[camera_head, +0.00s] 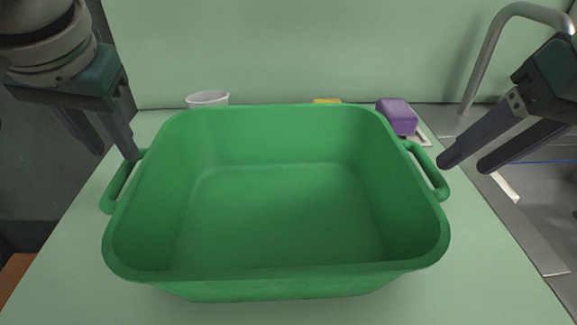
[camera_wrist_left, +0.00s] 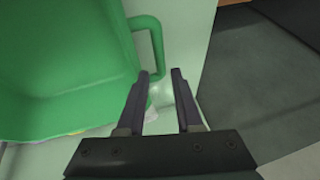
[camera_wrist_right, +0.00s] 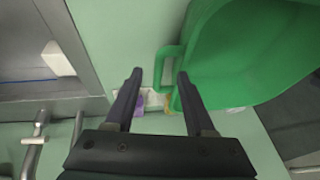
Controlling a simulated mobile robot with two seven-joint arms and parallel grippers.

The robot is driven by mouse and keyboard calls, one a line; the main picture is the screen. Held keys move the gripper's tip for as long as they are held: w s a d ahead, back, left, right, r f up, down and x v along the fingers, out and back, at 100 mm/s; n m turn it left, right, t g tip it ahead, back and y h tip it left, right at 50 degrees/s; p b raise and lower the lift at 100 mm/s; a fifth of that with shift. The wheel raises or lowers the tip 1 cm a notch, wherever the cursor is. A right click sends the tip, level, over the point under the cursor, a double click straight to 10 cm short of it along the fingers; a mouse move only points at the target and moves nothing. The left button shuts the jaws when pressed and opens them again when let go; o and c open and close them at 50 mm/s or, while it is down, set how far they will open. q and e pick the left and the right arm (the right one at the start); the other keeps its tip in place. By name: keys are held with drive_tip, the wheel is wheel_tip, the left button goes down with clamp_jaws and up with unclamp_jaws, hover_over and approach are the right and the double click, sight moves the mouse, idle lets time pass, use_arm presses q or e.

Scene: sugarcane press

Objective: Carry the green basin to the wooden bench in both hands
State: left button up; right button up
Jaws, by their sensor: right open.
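The empty green basin (camera_head: 285,220) sits on the pale green counter (camera_head: 480,270) in the middle of the head view, with a loop handle on each side. My left gripper (camera_head: 118,155) is open above the left handle (camera_head: 122,185); in the left wrist view that handle (camera_wrist_left: 156,48) lies just ahead of its fingertips. My right gripper (camera_head: 460,168) is open and close to the right handle (camera_head: 428,170). In the right wrist view that handle (camera_wrist_right: 160,66) lies ahead, between the fingertips or nearly so. Neither gripper holds anything. The wooden bench cannot be made out for certain.
Behind the basin are a white cup (camera_head: 208,99), a yellow item (camera_head: 327,101) and a purple block (camera_head: 397,116) on a white tray. A metal sink (camera_head: 545,190) with a curved faucet (camera_head: 488,50) is at the right. A wall stands behind the counter.

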sight(433, 185)
use_arm(q)
drive_tip(key=shift+w+f, duration=0.1)
drive_tip(key=shift+w, duration=0.05)
use_arm(e)
drive_tip(key=shift+w+f, duration=0.1)
use_arm(q)
drive_tip(key=shift+a+f, duration=0.1)
drive_tip(key=shift+f, duration=0.35)
use_arm(e)
drive_tip(key=shift+a+f, duration=0.1)
drive_tip(key=shift+f, duration=0.35)
use_arm(q)
drive_tip(key=x, duration=0.9)
drive_tip(key=shift+w, duration=0.1)
use_arm(e)
drive_tip(key=x, duration=0.9)
drive_tip(key=shift+w, duration=0.1)
use_arm(q)
drive_tip(key=shift+c, duration=0.2)
use_arm(e)
drive_tip(key=shift+c, duration=0.2)
use_arm(q)
drive_tip(key=c, duration=0.5)
use_arm(e)
drive_tip(key=c, duration=0.5)
use_arm(q)
clamp_jaws()
use_arm(e)
clamp_jaws()
drive_tip(key=shift+r, duration=0.1)
